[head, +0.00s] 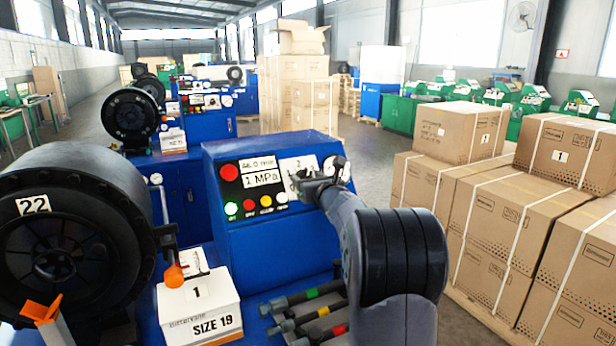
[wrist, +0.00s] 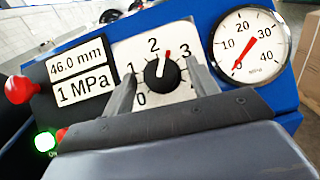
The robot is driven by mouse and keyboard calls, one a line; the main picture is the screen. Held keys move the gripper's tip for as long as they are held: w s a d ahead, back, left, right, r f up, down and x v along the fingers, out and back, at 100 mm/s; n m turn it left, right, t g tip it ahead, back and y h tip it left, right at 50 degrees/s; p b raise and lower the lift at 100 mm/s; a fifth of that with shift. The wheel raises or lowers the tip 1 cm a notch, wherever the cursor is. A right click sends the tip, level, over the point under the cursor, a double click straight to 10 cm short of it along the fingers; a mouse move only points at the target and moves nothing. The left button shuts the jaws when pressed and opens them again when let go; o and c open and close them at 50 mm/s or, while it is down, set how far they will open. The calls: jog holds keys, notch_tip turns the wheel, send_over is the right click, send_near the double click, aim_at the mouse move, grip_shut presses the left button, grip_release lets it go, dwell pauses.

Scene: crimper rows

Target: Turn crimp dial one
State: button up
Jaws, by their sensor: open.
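The crimp dial (wrist: 163,74) is a black round knob on a white plate numbered 0 to 4, with a red pointer between 2 and 3. My gripper (wrist: 161,80) is open in the wrist view, one finger on each side of the knob. I cannot tell whether the fingers touch it. In the head view my gripper (head: 312,186) is at the blue control panel (head: 225,153) and hides most of the dial, leaving part of its white plate (head: 299,163) in sight.
Left of the dial are a red button (wrist: 20,89), readouts of 46.0 mm and 1 MPa (wrist: 83,88), and a lit green button (wrist: 45,141). A gauge (wrist: 245,46) is to its right. A black crimper head (head: 75,225) stands left and stacked cartons (head: 520,230) right.

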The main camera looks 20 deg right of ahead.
jog(key=shift+c, duration=0.5)
jog(key=c, duration=0.9)
